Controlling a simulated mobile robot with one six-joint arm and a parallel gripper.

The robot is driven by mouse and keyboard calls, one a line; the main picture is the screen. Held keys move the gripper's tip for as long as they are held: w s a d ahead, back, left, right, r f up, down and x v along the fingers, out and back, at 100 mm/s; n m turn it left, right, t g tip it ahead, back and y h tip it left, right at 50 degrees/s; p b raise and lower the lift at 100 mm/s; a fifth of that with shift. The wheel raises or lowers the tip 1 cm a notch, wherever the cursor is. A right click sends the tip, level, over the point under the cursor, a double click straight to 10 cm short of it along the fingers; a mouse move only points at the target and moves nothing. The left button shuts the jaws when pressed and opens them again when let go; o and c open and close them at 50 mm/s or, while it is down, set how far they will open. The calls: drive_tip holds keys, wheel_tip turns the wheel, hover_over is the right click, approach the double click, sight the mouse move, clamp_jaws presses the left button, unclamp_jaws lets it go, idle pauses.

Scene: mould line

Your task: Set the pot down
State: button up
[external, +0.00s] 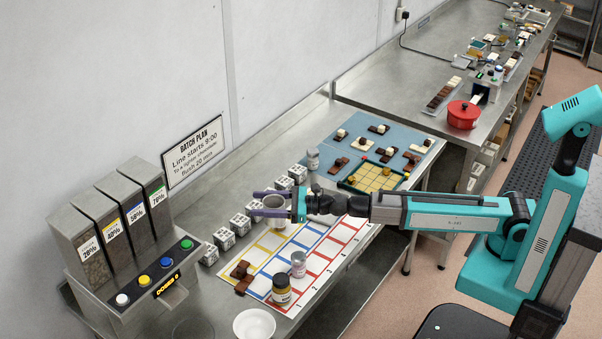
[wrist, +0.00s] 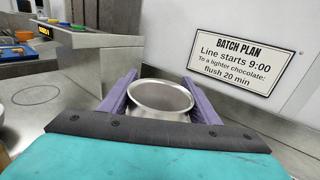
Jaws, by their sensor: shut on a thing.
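A small steel pot (wrist: 160,97) is between the two purple fingers of my gripper (wrist: 163,92), open rim up, looking roughly upright. In the external view my gripper (external: 272,204) reaches out to the left over the bench with the pot (external: 274,203) in it, near a row of white printed cubes. It appears held above the bench; the exact gap beneath is hidden. A thin dark circle is marked on the bare bench (wrist: 37,95) at the left of the wrist view.
A dispenser (external: 125,235) with coloured buttons stands at the left. White cubes (external: 240,224) line the wall side. A coloured grid mat (external: 315,247) holds jars and chocolate pieces. A white bowl (external: 254,324) sits at the front. A red pot (external: 463,114) stands on the far bench.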

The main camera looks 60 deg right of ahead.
drive_tip(key=a+f+n+g+y+b, duration=0.1)
drive_tip(key=b, duration=0.1)
drive_tip(key=a+f+n+g+y+b, duration=0.1)
drive_tip(key=a+y+b, duration=0.1)
drive_tip(key=a+n+g+y+b, duration=0.1)
drive_tip(key=a+g+b, duration=0.1)
drive_tip(key=b, duration=0.1)
drive_tip(key=shift+s+f+n, duration=0.4)
drive_tip(key=shift+f, duration=1.95)
drive_tip(key=shift+f+b, duration=0.1)
drive_tip(key=shift+b, duration=0.2)
drive_tip(key=shift+f, duration=1.9)
drive_tip(key=shift+f+b, duration=0.15)
drive_tip(key=shift+b, duration=0.3)
